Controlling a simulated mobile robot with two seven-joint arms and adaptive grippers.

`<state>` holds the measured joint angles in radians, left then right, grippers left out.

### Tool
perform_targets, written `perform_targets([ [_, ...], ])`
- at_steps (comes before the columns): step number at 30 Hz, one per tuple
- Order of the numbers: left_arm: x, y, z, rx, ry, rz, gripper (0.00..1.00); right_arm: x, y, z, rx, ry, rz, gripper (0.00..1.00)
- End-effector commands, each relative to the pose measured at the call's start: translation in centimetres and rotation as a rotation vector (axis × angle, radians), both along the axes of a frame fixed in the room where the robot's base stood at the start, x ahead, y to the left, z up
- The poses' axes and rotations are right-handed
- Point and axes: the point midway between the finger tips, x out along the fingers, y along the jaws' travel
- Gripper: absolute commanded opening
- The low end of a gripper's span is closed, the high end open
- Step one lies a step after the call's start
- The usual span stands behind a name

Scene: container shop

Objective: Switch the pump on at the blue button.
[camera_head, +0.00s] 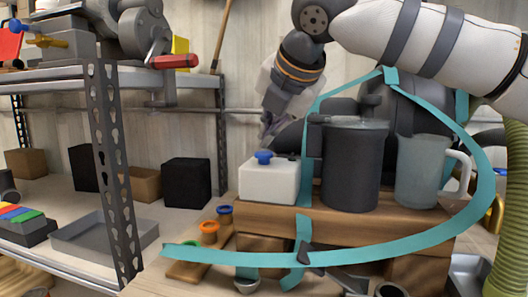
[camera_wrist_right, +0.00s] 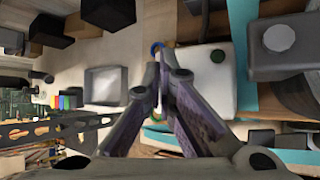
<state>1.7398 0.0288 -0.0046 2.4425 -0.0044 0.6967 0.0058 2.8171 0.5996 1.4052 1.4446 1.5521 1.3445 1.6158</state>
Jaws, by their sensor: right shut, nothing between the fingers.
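A white box (camera_head: 269,182) stands on a wooden block, with a blue button (camera_head: 264,157) on its top. My right gripper (camera_head: 266,139) points down from above, its tips just over the blue button; I cannot tell whether they touch it. In the right wrist view the fingers (camera_wrist_right: 159,60) are shut and empty. My left gripper is not in view.
A dark canister (camera_head: 350,170) and a clear jug (camera_head: 418,172) stand right of the box. A teal strap (camera_head: 480,185) loops around them. A metal shelf post (camera_head: 112,175) rises on the left. Small coloured rings (camera_head: 209,228) lie in front.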

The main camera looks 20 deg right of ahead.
Motion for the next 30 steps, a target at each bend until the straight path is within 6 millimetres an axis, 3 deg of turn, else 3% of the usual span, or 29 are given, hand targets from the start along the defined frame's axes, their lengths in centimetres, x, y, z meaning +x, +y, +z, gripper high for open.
perform_targets([
  [30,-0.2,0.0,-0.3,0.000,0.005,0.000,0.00,0.0,0.0,-1.1,-0.001,0.001,-0.001,0.00],
])
